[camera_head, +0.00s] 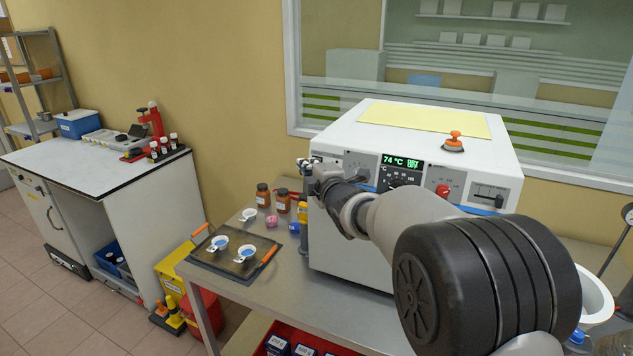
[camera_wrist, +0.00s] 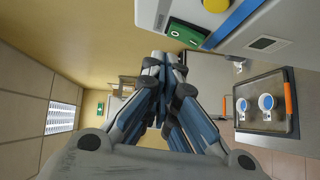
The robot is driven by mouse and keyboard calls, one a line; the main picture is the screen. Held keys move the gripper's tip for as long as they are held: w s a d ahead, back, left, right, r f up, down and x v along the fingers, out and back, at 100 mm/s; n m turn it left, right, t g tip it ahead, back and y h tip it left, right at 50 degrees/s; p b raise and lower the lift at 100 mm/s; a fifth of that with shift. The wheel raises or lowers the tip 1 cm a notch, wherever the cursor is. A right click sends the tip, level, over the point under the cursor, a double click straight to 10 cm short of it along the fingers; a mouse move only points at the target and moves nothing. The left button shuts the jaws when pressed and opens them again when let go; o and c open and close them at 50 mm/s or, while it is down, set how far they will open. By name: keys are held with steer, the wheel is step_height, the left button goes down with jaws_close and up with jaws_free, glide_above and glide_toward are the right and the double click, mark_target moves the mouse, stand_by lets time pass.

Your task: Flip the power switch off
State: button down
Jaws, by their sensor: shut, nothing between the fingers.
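The white machine (camera_head: 340,135) stands on the steel bench, its front panel showing a lit green "74 °C" display (camera_head: 403,162), dials, a red knob (camera_head: 443,190) and a dark control (camera_head: 488,195) at the right. In the wrist view, a green part with white marks (camera_wrist: 187,33), which looks like a rocker switch, sits on the machine's face (camera_wrist: 245,25). My gripper (camera_head: 305,164) is shut and empty at the panel's left edge. In the wrist view its fingertips (camera_wrist: 163,60) are just below and left of the green part; I cannot tell whether they touch it.
A tray (camera_head: 205,262) with small white cups lies left of the machine; brown bottles (camera_head: 264,195) stand behind it. A white bowl (camera_head: 595,295) is at the right. A second bench (camera_head: 80,155) stands at the left. The wall is behind the machine.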

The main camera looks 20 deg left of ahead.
steer(key=r+v, duration=0.2)
steer(key=v, duration=0.8)
steer(key=shift+s+p, duration=0.4)
steer(key=shift+p, duration=0.05)
steer(key=shift+a, duration=0.1)
